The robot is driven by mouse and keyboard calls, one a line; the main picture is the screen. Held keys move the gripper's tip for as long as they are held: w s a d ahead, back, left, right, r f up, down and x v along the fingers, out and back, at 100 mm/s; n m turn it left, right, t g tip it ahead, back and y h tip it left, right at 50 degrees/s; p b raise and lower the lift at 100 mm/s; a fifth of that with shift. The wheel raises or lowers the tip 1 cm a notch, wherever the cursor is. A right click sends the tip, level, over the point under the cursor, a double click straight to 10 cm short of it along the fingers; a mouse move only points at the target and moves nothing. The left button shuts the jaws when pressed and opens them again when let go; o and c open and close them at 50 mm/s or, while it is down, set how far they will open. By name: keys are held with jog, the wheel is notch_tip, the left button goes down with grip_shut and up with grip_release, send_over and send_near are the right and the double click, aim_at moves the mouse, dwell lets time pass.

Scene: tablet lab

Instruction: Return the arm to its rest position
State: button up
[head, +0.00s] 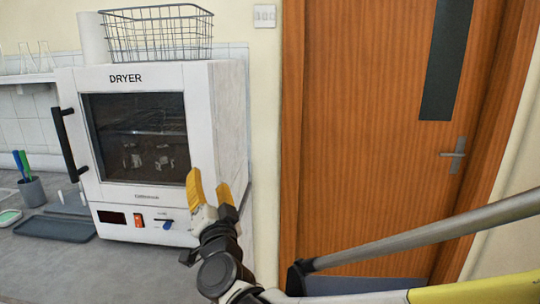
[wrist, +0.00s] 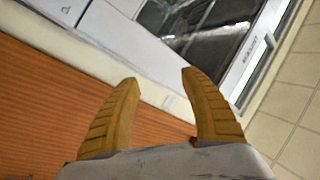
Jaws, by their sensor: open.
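My gripper (head: 212,188) is in front of the lower right part of the white dryer in the head view. Its two yellow fingers are apart with nothing between them. The fingers also show in the wrist view (wrist: 160,82), spread and empty. My arm reaches in from the lower right, in front of the wooden door. The dryer (head: 225,120) has its door shut, with a dark window and a black handle at the left. I cannot tell whether the gripper touches the dryer.
A wire basket (head: 157,37) and a white roll (head: 92,38) stand on top of the dryer. On the grey counter (head: 95,268) at the left are a dark tray (head: 55,228) and a pen cup (head: 32,191). A wooden door (head: 365,120) with a metal handle is at the right.

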jog(key=s+d+f+n+g+h, duration=0.1)
jog(key=s+d+f+g, duration=0.3)
jog(key=d, duration=0.7)
jog(key=s+d+f+n+g+h, duration=0.2)
jog(key=s+d+f+g+h, duration=0.1)
jog(key=s+d+f, duration=0.5)
jog(key=s+d+f+n+g+h, duration=0.1)
jog(key=s+d+f+g, duration=0.4)
jog(key=s+d, duration=0.6)
jog(key=d+f+h, duration=0.1)
jog(key=d, duration=0.2)
jog(key=shift+s+d+f, duration=0.2)
jog(key=shift+s+d, duration=0.1)
jog(key=shift+d, duration=0.1)
